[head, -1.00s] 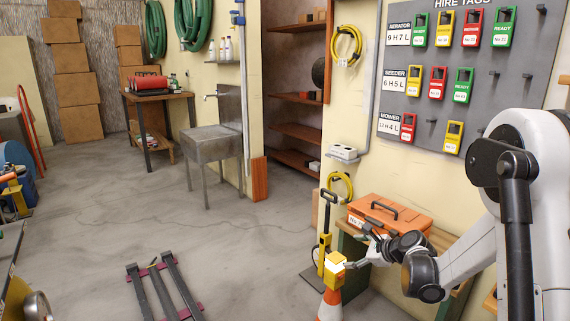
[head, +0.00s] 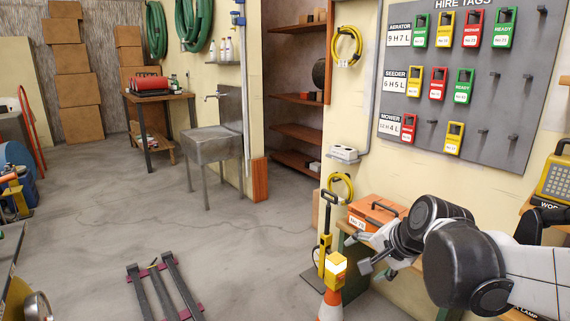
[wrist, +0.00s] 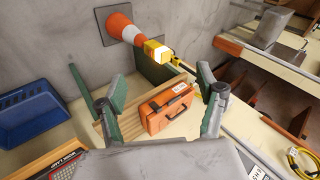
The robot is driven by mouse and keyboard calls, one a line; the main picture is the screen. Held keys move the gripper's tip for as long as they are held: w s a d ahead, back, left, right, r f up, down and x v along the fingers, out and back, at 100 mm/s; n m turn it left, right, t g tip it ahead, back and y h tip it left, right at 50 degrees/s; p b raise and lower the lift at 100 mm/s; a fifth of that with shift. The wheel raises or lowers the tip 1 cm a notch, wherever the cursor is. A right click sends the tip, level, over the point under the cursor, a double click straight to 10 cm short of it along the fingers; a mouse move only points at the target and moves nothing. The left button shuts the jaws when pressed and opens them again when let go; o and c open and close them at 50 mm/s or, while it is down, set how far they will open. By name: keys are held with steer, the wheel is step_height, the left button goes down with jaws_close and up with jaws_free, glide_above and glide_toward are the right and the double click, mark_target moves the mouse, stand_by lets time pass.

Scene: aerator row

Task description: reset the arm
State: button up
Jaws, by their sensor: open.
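My gripper (head: 360,254) hangs at the front of the wooden bench, left of my bulky grey and white arm. In the wrist view my gripper (wrist: 160,84) shows two green-lined fingers spread wide with nothing between the tips. The orange toolbox (head: 372,211), with a dark handle, sits on the bench behind my gripper. In the wrist view the toolbox (wrist: 163,112) appears below and between the fingers, with no visible grip on it. My arm hides part of the bench and the toolbox's right end in the head view.
A cone with a yellow top (head: 335,274) stands close left of my gripper. The tag board (head: 465,85) hangs on the wall above. A yellow work lamp (head: 555,180) sits at the right. A blue bin (wrist: 35,110) shows in the wrist view. Floor to the left is mostly clear.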

steer(key=s+d+n+h, duration=0.25)
steer(key=s+n, duration=0.75)
steer(key=s, duration=0.9)
step_height(320, 180, up, 18)
steer(key=a+p, duration=0.1)
steer(key=p, duration=1.7)
steer(key=shift+m, duration=0.3)
steer(key=shift+w+f, duration=0.1)
steer(key=shift+f, duration=0.15)
step_height(320, 180, down, 18)
steer(key=b, duration=1.8)
steer(key=shift+r, duration=0.2)
